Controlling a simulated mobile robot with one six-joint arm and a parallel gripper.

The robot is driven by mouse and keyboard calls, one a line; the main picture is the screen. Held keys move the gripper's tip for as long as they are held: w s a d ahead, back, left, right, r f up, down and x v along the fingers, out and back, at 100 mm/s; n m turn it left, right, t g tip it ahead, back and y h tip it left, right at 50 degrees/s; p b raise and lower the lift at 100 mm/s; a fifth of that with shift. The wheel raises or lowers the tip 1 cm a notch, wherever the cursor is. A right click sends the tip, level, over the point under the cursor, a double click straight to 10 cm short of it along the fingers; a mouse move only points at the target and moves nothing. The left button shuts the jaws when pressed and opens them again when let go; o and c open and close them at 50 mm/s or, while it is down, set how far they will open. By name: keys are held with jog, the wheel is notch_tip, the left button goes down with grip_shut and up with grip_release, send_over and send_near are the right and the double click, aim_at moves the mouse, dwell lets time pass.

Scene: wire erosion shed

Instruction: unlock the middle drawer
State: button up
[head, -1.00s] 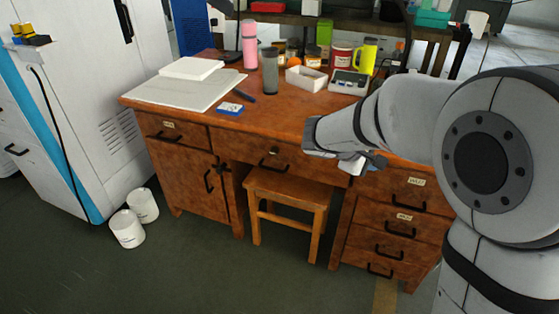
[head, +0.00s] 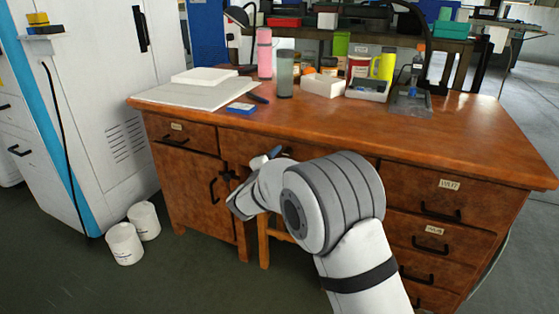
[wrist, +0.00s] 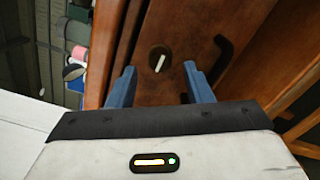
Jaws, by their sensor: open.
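The middle drawer (head: 238,148) is in the wooden desk, above the knee space, and my arm hides most of its front in the head view. In the wrist view its front (wrist: 184,30) carries a round dark lock (wrist: 160,59) with a pale, slightly slanted bar across it, and a dark handle (wrist: 222,58) to the right. My gripper (wrist: 161,84) is open and empty. Its two blue fingers stand either side of the lock in the picture, short of it and apart from it. In the head view one blue fingertip (head: 275,152) shows by the drawer.
A stool is mostly hidden behind my arm. A left cupboard (head: 192,200) and right drawers (head: 437,205) flank the knee space. The desk top (head: 440,145) holds bottles, boxes and a tray (head: 368,90). Two white tubs (head: 124,244) stand on the floor at left.

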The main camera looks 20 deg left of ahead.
aim_at(287, 153)
jog(key=shift+w+d, duration=0.15)
jog(key=shift+w, duration=1.2)
jog(key=shift+c, duration=0.6)
